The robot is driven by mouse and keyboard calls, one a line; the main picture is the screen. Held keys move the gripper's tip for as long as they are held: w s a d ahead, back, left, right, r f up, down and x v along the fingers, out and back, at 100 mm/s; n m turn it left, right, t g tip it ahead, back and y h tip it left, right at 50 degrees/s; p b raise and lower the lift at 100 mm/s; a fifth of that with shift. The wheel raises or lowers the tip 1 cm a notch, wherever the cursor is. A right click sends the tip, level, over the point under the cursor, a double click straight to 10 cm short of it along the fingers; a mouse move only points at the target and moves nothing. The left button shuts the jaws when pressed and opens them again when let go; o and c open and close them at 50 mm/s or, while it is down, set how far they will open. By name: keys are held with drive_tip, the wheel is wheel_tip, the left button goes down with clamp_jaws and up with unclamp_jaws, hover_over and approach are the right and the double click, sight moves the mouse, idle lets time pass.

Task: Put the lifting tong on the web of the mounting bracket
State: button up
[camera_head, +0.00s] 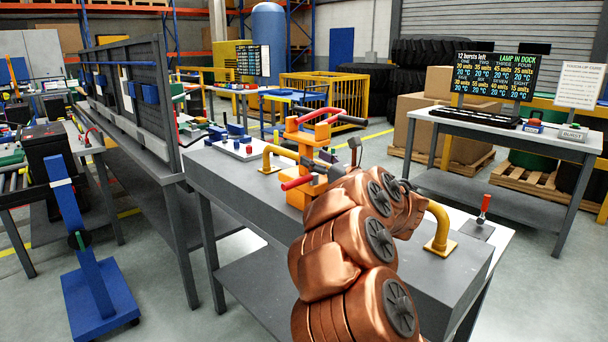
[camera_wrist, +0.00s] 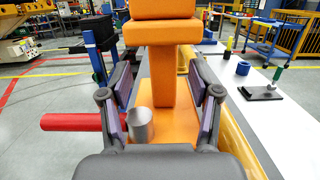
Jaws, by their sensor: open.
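An orange upright device with red handles (camera_head: 299,137), which looks like the lifting tong, stands on the grey bench between two yellow pipe arches. In the wrist view its orange stem (camera_wrist: 167,85) rises between my fingers, with wider orange blocks above. A red bar (camera_wrist: 85,122) sticks out to the left, and a short grey cylinder (camera_wrist: 140,126) is near the left finger. My gripper (camera_head: 328,167) is open around the stem; in the wrist view my fingers (camera_wrist: 160,88) show gaps on both sides. I cannot make out the mounting bracket or its web for certain.
The yellow arches (camera_head: 439,230) (camera_head: 272,157) stand on the grey bench (camera_head: 225,185) near the orange device. Small blue parts (camera_head: 237,132) lie at the bench's far end. A dark panel rack (camera_head: 130,95) is at left, and a table with a screen (camera_head: 495,75) at right.

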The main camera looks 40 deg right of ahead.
sight(310, 153)
drive_tip(key=shift+w+d+r+p, duration=0.1)
drive_tip(key=shift+w+r+p, duration=0.1)
drive_tip(key=shift+w, duration=0.55)
drive_tip(key=shift+w+d+r+p, duration=0.15)
drive_tip(key=shift+w+p, duration=0.1)
drive_tip(key=shift+w, duration=0.55)
drive_tip(key=shift+w+r+p, duration=0.2)
drive_tip(key=shift+w, duration=0.55)
drive_tip(key=shift+c, duration=0.3)
clamp_jaws()
drive_tip(key=shift+r, duration=0.1)
